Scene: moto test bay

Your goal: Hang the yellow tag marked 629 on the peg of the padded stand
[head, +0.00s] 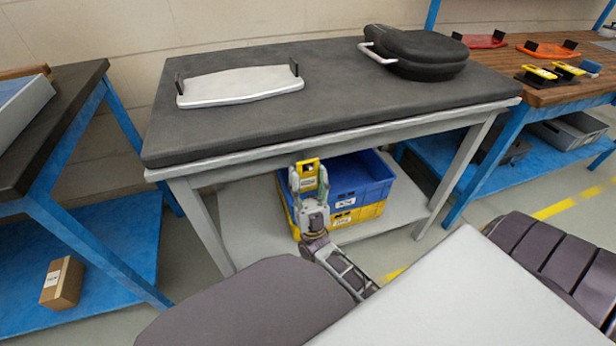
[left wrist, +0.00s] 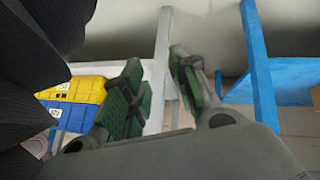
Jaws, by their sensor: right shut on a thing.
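My right gripper (head: 308,184) is shut on a yellow tag (head: 307,164) with a pale label. It holds the tag upright before the front edge of the dark-topped table (head: 250,142); the number is too small to read. My left gripper (left wrist: 160,88) shows only in the left wrist view, its green-padded fingers apart with nothing between them. No peg is clear to me. On the table stand a pale plate with two dark uprights (head: 240,86) and a black rounded padded thing with a light bent handle (head: 420,52). I cannot tell which is the padded stand.
Blue and yellow crates (head: 352,176) sit on the table's lower shelf, behind my right gripper. A wooden bench (head: 530,92) at right bears red and orange pieces and more yellow tags (head: 540,72). A cardboard box (head: 62,283) lies on the left blue shelf. The table's middle is clear.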

